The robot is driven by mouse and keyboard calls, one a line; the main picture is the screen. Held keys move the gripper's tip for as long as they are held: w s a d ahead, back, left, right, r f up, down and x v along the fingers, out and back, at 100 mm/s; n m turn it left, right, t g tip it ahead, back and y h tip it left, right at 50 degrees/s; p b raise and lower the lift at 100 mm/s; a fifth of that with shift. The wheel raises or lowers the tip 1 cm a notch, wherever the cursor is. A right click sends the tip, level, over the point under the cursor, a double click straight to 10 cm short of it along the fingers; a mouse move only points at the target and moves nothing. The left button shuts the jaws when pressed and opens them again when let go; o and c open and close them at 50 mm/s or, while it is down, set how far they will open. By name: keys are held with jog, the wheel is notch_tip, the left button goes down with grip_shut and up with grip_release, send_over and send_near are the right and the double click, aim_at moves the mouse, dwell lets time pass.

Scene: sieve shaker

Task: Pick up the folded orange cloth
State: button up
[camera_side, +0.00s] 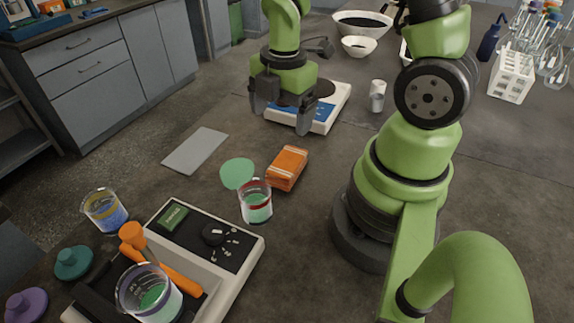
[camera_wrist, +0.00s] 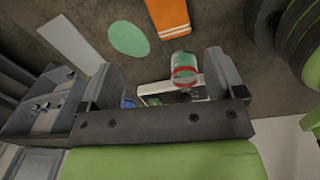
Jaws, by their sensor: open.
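The folded orange cloth (camera_side: 287,168) lies flat on the table near its middle, with pale stripes across it. In the wrist view the cloth (camera_wrist: 168,17) shows at the top, cut by the frame edge, beyond my fingertips. My gripper (camera_side: 284,118) is open and empty. It hangs above the table, farther back than the cloth in the side view and in front of the blue-and-white scale. In the wrist view my gripper's two fingers (camera_wrist: 160,75) stand wide apart with nothing held between them.
A beaker with a red band (camera_side: 255,201) and a green disc (camera_side: 237,173) are close to the cloth. A grey flat plate (camera_side: 195,151) lies to the left. The shaker (camera_side: 240,247) stands in front with beakers. A small white cup (camera_side: 377,95) is behind; bare table lies right of the cloth.

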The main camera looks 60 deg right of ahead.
aim_at(287, 160)
jog(key=shift+s+d+f+n+g, duration=0.1)
jog(key=shift+s+f+n+g, duration=0.05)
jog(key=shift+f+n, duration=0.4)
jog(key=shift+s+d+f+n+g, duration=0.15)
jog(key=shift+f+n, duration=0.2)
jog(key=shift+f, duration=0.25)
jog(key=shift+d+f, duration=0.2)
jog(key=shift+f, duration=4.75)
jog(key=c, duration=1)
